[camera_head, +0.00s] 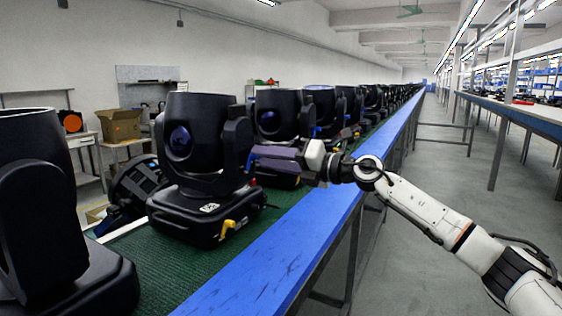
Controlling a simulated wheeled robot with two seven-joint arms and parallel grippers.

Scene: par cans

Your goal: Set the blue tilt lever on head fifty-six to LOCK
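A black moving-head light (205,145) stands upright on the green belt, with a yellow lever (229,226) low on its base. I cannot read a number on it, so I cannot tell if it is head fifty-six. A small blue lever (249,163) shows at the right side of its yoke. My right gripper (257,157) reaches in from the right, with its dark fingers at this blue lever. Whether the fingers touch or grip it is too small to tell, and the lever's LOCK marking is not readable. My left gripper is not in view.
Another black head (45,200) stands close at the left, and a row of similar heads (280,115) runs back along the belt (165,265). A blue rail (300,245) edges the belt. The grey aisle (455,190) at the right is clear.

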